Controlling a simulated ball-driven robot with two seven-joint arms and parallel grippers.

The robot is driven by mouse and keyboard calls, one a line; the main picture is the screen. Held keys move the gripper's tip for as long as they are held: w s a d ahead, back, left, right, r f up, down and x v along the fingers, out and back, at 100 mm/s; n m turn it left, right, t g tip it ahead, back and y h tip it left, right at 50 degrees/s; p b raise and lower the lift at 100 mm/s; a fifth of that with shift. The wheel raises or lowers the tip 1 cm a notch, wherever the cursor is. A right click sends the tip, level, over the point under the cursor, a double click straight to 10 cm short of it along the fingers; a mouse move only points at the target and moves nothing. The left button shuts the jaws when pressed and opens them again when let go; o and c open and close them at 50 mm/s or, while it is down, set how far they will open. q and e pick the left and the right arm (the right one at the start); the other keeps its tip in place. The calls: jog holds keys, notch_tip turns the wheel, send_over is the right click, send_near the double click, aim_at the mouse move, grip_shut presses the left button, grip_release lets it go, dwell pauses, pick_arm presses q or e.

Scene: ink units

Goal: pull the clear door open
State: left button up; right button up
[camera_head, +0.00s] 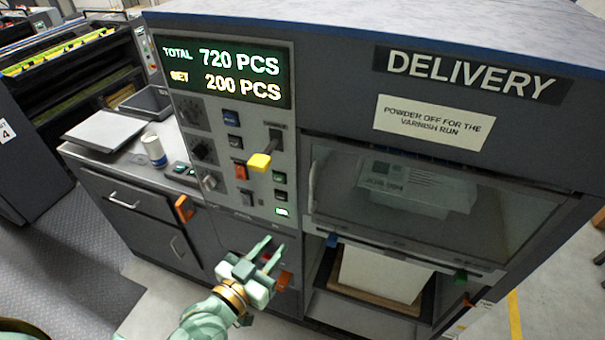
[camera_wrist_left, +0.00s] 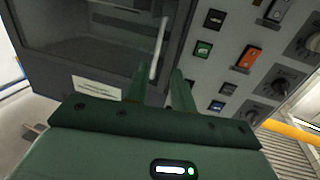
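The clear door (camera_head: 335,185) is a see-through panel on the front of the delivery unit, below its DELIVERY sign. My left gripper (camera_head: 271,251) is open and empty, in front of the cabinet, left of and below the door. In the left wrist view, the clear door (camera_wrist_left: 85,45) and its pale rail (camera_wrist_left: 158,50) lie beyond the open fingers (camera_wrist_left: 158,80). I cannot tell how far they are from the rail. My right gripper is out of view.
A control panel (camera_head: 225,150) with knobs, buttons and a yellow-tipped lever (camera_head: 260,162) is left of the door. A paper stack (camera_head: 380,275) sits in the opening beneath. A side counter (camera_head: 125,160) holds a cup (camera_head: 153,149). Floor is clear at the lower right.

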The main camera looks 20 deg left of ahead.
aim_at(311, 194)
pick_arm(q)
jog(key=shift+t, duration=0.3)
jog(key=r+x, duration=0.1)
jog(key=x, duration=0.4)
jog(key=r+x, duration=0.1)
jog(key=x, duration=1)
jog(key=shift+w+d+r, duration=0.2)
jog(key=shift+r, duration=0.2)
jog(key=shift+s, duration=0.1)
grip_shut()
